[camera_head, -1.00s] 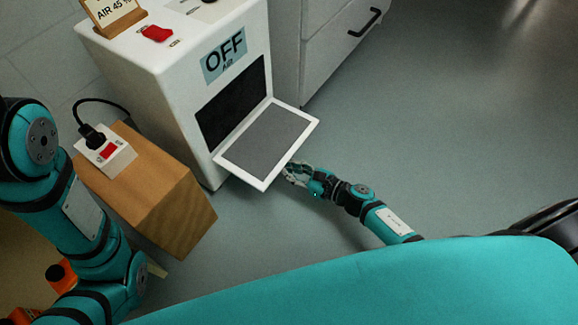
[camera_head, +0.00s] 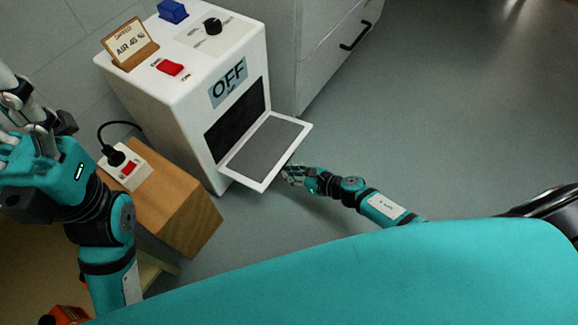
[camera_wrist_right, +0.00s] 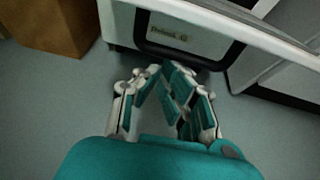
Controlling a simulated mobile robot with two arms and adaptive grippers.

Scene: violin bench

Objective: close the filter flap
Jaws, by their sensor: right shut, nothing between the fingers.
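The filter flap (camera_head: 262,149) is a grey panel in a white frame. It hangs open from the lower edge of a dark opening (camera_head: 236,117) in the front of the white cabinet (camera_head: 180,105), sticking outward. My right gripper (camera_head: 290,174) is low beside the flap's outer right edge; contact cannot be told. In the right wrist view, its fingers (camera_wrist_right: 168,72) come together, empty, below a pale edge (camera_wrist_right: 250,30) crossing the top right. My left gripper (camera_head: 28,125) is raised at the far left, away from the flap; its finger opening is unclear.
The cabinet top carries a red switch (camera_head: 171,68), a black knob (camera_head: 212,26), a blue block (camera_head: 172,11) and a sign (camera_head: 130,45). A wooden block (camera_head: 180,215) with a power socket (camera_head: 125,166) stands left. Grey drawers (camera_head: 325,50) stand right. Floor at right is clear.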

